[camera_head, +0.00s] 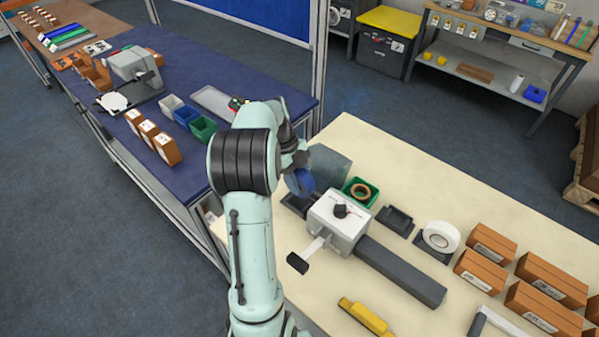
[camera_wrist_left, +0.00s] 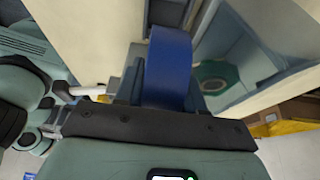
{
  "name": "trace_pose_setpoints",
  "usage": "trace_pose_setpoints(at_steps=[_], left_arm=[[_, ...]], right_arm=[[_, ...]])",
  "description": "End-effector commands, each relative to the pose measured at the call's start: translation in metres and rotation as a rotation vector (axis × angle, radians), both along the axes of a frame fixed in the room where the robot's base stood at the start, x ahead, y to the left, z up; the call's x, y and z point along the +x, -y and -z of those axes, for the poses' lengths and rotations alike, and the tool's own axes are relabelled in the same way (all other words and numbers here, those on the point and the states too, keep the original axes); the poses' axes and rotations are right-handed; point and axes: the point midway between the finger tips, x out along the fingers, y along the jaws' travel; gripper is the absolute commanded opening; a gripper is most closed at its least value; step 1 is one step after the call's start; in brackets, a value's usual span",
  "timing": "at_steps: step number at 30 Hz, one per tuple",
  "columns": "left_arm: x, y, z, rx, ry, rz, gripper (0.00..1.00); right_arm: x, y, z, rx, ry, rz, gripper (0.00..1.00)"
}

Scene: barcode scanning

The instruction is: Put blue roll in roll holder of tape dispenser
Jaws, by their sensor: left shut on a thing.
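The blue roll (camera_head: 300,182) is held on edge in my left gripper (camera_head: 297,163), above the back left part of the cream table. It also shows in the left wrist view (camera_wrist_left: 168,62), upright beyond the dark gripper edge. My left gripper is shut on it; the fingertips are mostly hidden. My right gripper is not in view.
A green bin (camera_head: 347,193) with a brown ring stands behind the box. A white tape roll (camera_head: 441,236), brown cartons (camera_head: 486,252) and a yellow tool (camera_head: 366,315) lie to the right and front. My left arm spans the gap beside the blue table (camera_head: 180,80).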

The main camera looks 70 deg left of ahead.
Motion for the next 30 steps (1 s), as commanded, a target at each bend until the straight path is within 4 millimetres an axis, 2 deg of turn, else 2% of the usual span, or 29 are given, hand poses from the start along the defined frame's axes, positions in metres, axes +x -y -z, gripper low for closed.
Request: trace_pose_setpoints(at_steps=[6,15,29,30], left_arm=[[0.000,0.000,0.022,-0.002,-0.002,-0.001,0.05],[0.000,0.000,0.046,0.000,0.000,-0.001,0.05],[0.000,0.000,0.052,0.001,0.000,0.000,0.05],[0.000,0.000,0.052,0.001,0.000,0.000,0.45]], right_arm=[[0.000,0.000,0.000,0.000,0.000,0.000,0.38],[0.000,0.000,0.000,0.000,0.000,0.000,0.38],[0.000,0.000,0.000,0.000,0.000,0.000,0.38],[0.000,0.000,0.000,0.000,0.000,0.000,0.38]])
